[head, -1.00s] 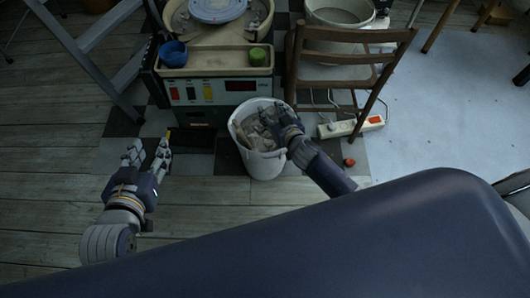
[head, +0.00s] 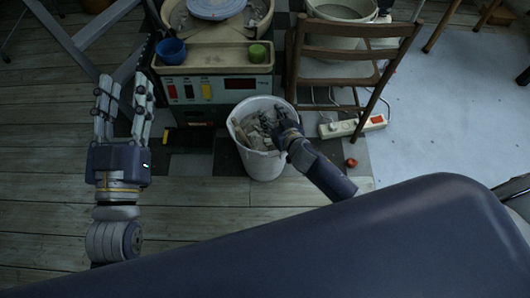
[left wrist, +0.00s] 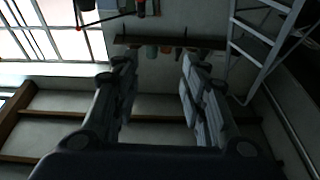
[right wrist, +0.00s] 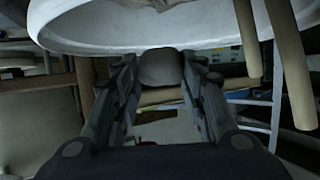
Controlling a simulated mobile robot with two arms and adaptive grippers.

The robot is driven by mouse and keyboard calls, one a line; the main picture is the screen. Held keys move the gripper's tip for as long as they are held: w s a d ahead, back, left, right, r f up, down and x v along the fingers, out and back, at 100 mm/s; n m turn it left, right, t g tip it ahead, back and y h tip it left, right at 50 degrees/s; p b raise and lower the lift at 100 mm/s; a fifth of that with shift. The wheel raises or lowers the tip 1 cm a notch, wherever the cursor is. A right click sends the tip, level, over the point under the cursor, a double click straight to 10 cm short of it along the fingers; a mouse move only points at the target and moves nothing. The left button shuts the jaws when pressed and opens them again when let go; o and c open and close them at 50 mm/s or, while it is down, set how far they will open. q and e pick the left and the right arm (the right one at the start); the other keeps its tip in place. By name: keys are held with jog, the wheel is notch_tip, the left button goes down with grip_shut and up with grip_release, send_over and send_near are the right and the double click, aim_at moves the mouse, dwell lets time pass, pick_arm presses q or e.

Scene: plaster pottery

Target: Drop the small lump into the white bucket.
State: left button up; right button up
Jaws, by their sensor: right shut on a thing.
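The white bucket (head: 263,167) stands on the floor in front of the pottery wheel, with grey scraps inside it. My right gripper (head: 271,119) is over the right part of the bucket's opening. In the right wrist view my right gripper (right wrist: 160,85) is shut on the small lump (right wrist: 160,68), a round grey-brown piece between its fingertips. In the head view I cannot tell the lump from the scraps and fingers. My left gripper (head: 122,95) is raised left of the wheel, open and empty; its parted fingers also show in the left wrist view (left wrist: 155,70).
A wooden chair (head: 340,55) and a power strip (head: 350,126) are to the right. Ladder legs (head: 75,45) stand at the left.

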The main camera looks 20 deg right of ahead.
jog(key=shift+f+b, duration=0.45)
jog(key=shift+f, duration=0.1)
pick_arm(q)
notch_tip(320, 180, up, 6)
jog(key=s+t+h, duration=0.1)
jog(key=s+t, duration=0.2)
jog(key=shift+t, duration=0.3)
pick_arm(e)
jog(key=shift+f, duration=0.1)
pick_arm(q)
jog(key=shift+f, duration=0.1)
pick_arm(e)
jog(key=o, duration=1.2)
jog(key=shift+c, duration=0.2)
pick_arm(q)
jog(key=shift+w, duration=0.1)
pick_arm(e)
jog(key=shift+s+d, duration=0.1)
jog(key=shift+s, duration=0.45)
jog(key=v, duration=1.1)
